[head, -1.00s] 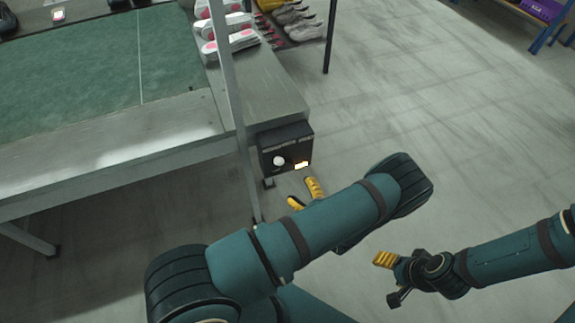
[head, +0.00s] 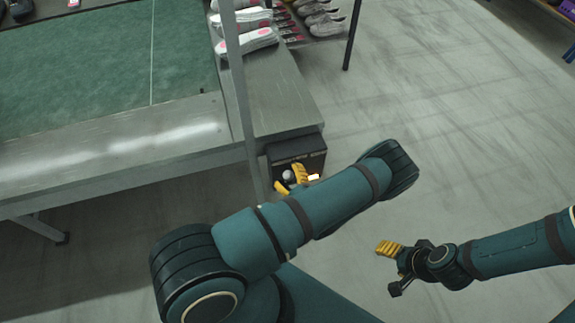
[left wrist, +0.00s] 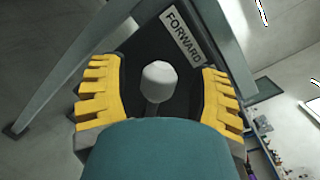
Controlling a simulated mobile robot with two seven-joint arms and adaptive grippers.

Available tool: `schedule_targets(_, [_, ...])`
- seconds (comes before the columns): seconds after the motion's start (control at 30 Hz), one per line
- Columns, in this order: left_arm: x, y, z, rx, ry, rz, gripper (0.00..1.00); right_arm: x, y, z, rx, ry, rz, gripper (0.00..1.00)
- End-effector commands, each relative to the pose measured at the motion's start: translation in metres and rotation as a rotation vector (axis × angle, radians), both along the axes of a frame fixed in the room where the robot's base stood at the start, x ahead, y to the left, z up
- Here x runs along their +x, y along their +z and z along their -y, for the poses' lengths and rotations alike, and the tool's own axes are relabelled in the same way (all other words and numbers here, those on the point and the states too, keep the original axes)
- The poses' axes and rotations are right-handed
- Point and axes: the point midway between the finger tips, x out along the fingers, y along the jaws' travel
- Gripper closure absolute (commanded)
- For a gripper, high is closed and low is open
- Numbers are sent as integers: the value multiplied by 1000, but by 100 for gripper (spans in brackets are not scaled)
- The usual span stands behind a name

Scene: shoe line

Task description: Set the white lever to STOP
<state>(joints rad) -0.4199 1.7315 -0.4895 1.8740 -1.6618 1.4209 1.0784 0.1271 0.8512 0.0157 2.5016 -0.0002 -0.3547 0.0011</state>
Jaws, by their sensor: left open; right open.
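The white lever (head: 288,176) sticks out of the front of a dark control box (head: 312,146) at the end of the bench. In the left wrist view its white knob (left wrist: 159,77) stands on a dark stem, with a FORWARD label (left wrist: 183,36) above it to the right. My left gripper (head: 290,180) is open, its yellow fingers on either side of the knob with gaps to both; it also shows in the left wrist view (left wrist: 157,98). Any STOP label is hidden from view. My right gripper (head: 393,262) is in the lower right, empty, away from the box.
A metal post (head: 241,100) rises just left of the box. The floor to the right is clear.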

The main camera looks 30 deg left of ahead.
Motion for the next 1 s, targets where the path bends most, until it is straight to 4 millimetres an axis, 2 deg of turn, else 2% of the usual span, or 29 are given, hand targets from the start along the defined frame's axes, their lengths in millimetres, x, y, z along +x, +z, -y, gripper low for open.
schedule_targets(0.4, [-2,0,-4,0,-1,0,36,-1,1,0,0,-1,-1,38])
schedule_targets(0.47, [-2,0,-3,0,-1,0,57,-1,1,0,0,-1,-1,38])
schedule_targets(0.5, [-2,0,-3,0,-1,0,71,-1,1,0,0,-1,-1,38])
schedule_targets(0.6, [-2,0,-3,0,-1,0,100,0,1,0,0,0,-1,38])
schedule_targets(1.0, [0,2,-1,35,-3,-42,100,0,-1,0,0,0,0,38])
